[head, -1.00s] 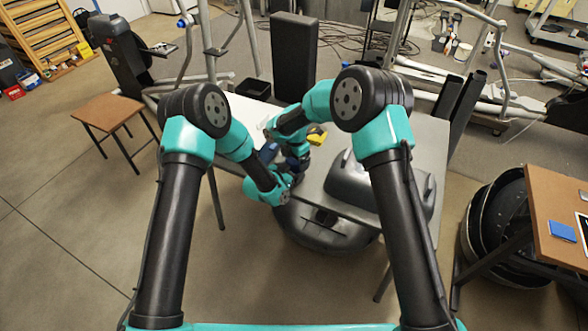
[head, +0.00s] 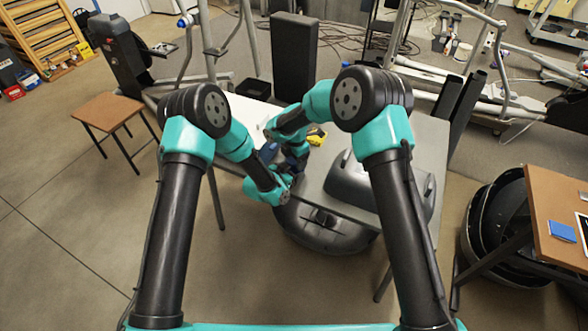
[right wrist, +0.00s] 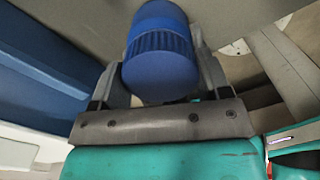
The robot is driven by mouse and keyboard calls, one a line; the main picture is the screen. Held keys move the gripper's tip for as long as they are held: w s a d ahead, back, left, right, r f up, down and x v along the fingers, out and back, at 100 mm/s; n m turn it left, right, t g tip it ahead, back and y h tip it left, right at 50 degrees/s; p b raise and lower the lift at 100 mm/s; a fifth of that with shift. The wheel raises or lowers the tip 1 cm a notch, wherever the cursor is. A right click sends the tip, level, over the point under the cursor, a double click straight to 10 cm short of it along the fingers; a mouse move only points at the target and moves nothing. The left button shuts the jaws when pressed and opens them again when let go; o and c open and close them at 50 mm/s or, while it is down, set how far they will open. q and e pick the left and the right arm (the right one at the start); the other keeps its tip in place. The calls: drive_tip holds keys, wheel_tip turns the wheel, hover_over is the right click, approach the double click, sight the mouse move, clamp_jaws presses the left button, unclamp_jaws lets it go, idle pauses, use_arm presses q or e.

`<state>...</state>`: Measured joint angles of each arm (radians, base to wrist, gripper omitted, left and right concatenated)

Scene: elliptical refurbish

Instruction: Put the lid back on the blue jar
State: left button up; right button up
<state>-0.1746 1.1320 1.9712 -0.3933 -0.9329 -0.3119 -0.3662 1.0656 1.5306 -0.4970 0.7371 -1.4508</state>
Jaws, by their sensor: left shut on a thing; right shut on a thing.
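In the right wrist view my right gripper (right wrist: 158,85) is shut on a blue ribbed lid (right wrist: 160,72), with a finger on each side of it. A smooth blue round part, seemingly the blue jar (right wrist: 158,14), is in line just beyond the lid. I cannot tell whether the two are fully seated. In the head view both wrists meet above the table edge. My left gripper (head: 292,166) is small and partly covered there, close to the right one, and is shut on the jar. A blue patch (head: 268,151) shows beside them.
A grey table (head: 345,198) carries a dark grey shell-like casing (head: 365,180) and a small yellow item (head: 317,136). A dark rounded casing (head: 320,228) sits below the table's front edge. A tall black box (head: 294,57) stands behind.

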drive_tip(key=shift+m, duration=1.2)
drive_tip(key=o, duration=1)
drive_tip(key=shift+r, duration=0.1)
drive_tip(key=shift+r, duration=2.15)
drive_tip(key=shift+c, duration=0.3)
